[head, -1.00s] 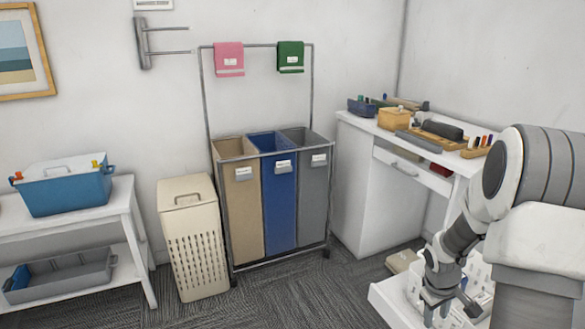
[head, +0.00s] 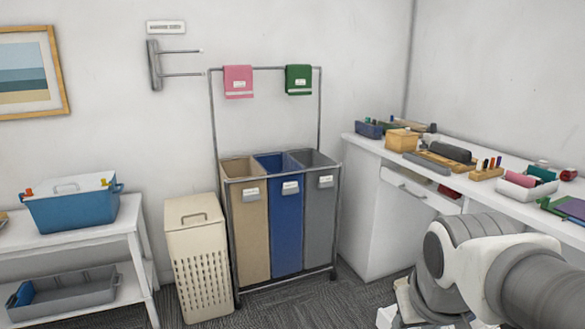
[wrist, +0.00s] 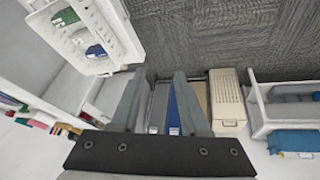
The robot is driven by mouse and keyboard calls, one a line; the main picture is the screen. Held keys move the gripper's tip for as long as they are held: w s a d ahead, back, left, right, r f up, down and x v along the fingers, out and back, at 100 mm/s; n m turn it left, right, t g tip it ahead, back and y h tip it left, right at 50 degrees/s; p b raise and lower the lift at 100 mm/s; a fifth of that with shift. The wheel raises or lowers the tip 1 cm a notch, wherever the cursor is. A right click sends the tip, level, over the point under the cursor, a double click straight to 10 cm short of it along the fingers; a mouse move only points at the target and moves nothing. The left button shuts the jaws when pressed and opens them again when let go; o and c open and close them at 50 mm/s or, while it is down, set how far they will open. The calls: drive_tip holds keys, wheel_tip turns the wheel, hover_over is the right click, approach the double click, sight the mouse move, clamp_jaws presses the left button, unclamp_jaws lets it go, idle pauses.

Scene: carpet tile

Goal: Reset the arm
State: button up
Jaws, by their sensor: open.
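My gripper (wrist: 160,76) shows in the wrist view with its two grey fingers spread apart and nothing between them. Beyond the fingers, the view looks past the sorter bins and the carpet (wrist: 230,40). In the head view my arm is folded at the lower right, in front of the white desk (head: 375,220). The gripper itself is not visible in the head view.
A three-bin sorter (head: 280,215) stands against the wall, beside a cream hamper (head: 198,260). A white shelf (head: 75,240) holds a blue cooler (head: 72,205). A white basket (wrist: 85,35) with green and blue items lies at upper left in the wrist view.

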drive_tip(key=s+a+r+y, duration=0.1)
drive_tip(key=s+a, duration=0.2)
drive_tip(key=s, duration=0.2)
wheel_tip(320, 180, up, 18)
drive_tip(key=p, duration=1.8)
drive_tip(key=shift+a+t, duration=0.2)
drive_tip(key=shift+t, duration=0.2)
drive_tip(key=shift+s, duration=0.1)
